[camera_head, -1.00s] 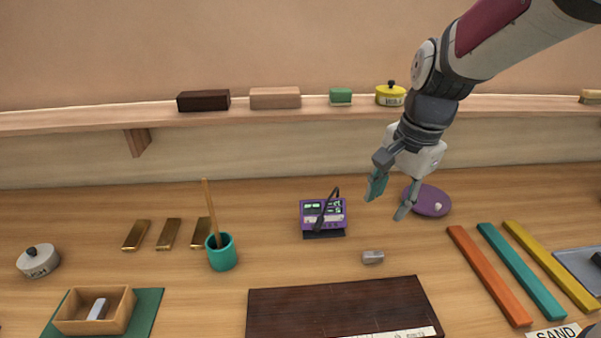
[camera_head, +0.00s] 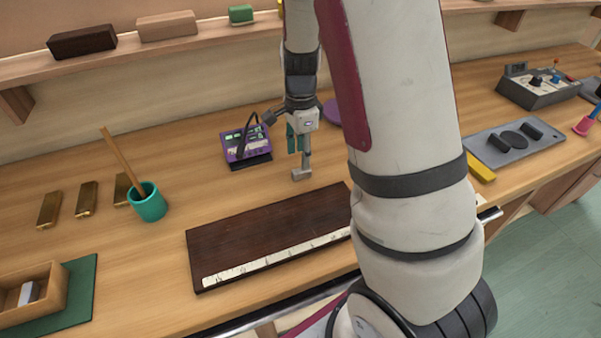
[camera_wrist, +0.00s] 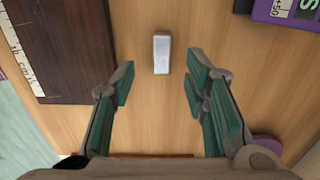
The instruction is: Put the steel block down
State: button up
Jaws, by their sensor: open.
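The steel block (camera_head: 301,174) is a small grey piece on the wooden table, behind the dark brown board. It also shows in the wrist view (camera_wrist: 161,54), top centre, lying on the wood. My gripper (camera_head: 299,152) is open and empty, pointing down close to the block. In the wrist view, its teal-padded fingers (camera_wrist: 160,82) stand apart to the left and right, with the block just beyond the gap between them. No contact shows between the fingers and the block. The fingers' exact height above the table is hard to tell.
The dark board (camera_head: 270,235) with a paper scale lies in front. A purple device (camera_head: 246,146) stands behind left, and a purple disc (camera_head: 332,110) behind right. A teal cup (camera_head: 149,204) with a stick is further left. My arm hides much of the table's right side.

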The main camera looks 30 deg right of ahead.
aim_at(301, 170)
jog(key=shift+w+d+f, duration=0.1)
jog(key=shift+f, duration=1.45)
jog(key=shift+d+f, duration=0.1)
jog(key=shift+f, duration=1.45)
grip_shut()
